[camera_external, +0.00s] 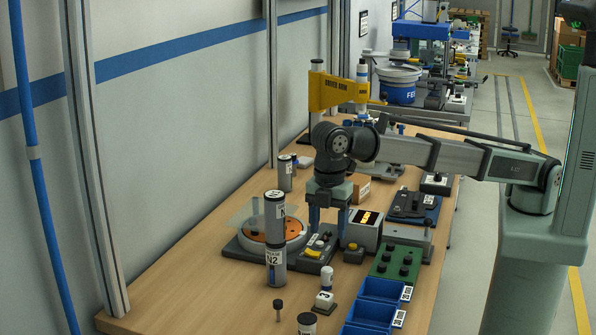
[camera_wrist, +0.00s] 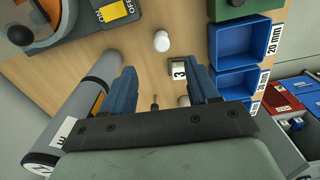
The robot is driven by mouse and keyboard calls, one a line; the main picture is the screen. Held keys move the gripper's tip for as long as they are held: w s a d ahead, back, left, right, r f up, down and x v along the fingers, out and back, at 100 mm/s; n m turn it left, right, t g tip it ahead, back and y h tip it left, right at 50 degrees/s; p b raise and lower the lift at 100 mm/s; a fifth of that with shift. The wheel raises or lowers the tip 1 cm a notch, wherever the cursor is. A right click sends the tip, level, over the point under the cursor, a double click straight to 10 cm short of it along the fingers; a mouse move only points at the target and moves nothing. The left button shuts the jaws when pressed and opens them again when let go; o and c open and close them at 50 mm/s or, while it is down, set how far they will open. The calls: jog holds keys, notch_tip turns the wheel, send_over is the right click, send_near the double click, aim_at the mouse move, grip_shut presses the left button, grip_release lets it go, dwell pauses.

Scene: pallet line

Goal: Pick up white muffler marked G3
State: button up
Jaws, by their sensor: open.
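A small white cylinder (camera_external: 326,277) stands on the wooden bench; it also shows in the wrist view (camera_wrist: 161,41). Close to it is a small block with a white label reading 3 (camera_external: 324,299), also in the wrist view (camera_wrist: 178,69). I cannot read G3 on either, so I cannot tell for sure which is the muffler. My gripper (camera_external: 328,230) points down above the bench, behind the white cylinder in the external view. The white cylinder lies beyond the fingertips.
Tall grey cylinders, upper (camera_external: 275,215) and lower marked N2 (camera_external: 276,268), stand left of the white cylinder. A dark-headed peg (camera_external: 278,309) and a dark-topped cylinder (camera_external: 307,323) are nearer the camera. Blue bins (camera_external: 357,311) lie to the right. A switch box (camera_external: 317,250) is behind.

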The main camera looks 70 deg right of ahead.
aim_at(327, 268)
jog(key=f, duration=1.2)
jog(key=shift+s+a+f, duration=0.1)
jog(key=shift+a+f, duration=0.1)
jog(key=shift+a, duration=0.1)
jog(key=shift+c, duration=0.4)
grip_shut()
